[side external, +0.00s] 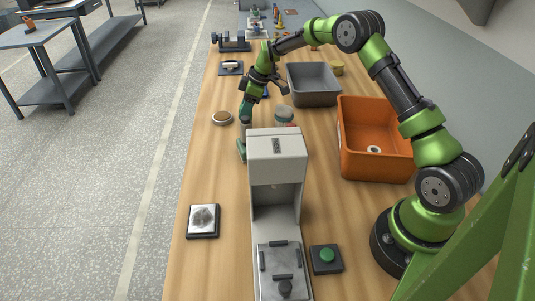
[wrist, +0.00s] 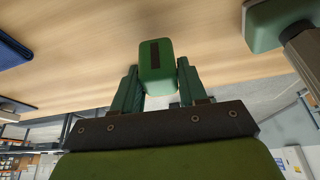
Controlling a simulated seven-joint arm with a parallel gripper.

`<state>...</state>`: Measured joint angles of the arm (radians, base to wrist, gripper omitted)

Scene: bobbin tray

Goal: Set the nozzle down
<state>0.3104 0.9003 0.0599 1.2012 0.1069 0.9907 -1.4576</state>
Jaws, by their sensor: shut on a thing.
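My gripper (side external: 247,104) hangs over the far half of the workbench, just behind the pale grey machine. In the wrist view my gripper (wrist: 156,72) is shut on a green block with rounded edges and a dark slot in its face, which I take as the nozzle (wrist: 152,61). The nozzle sticks out past the fingertips, with wooden bench top beyond it. In the side view I cannot clearly tell the nozzle from the fingers, and whether it touches the bench is unclear.
The grey machine (side external: 276,145) stands close in front of my gripper. A green-and-grey piece (wrist: 273,27) is beside the nozzle. A round tan-topped dish (side external: 222,118) lies left, a pale jar (side external: 284,114) right. A grey bin (side external: 313,96) and an orange bin (side external: 357,165) stand further right.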

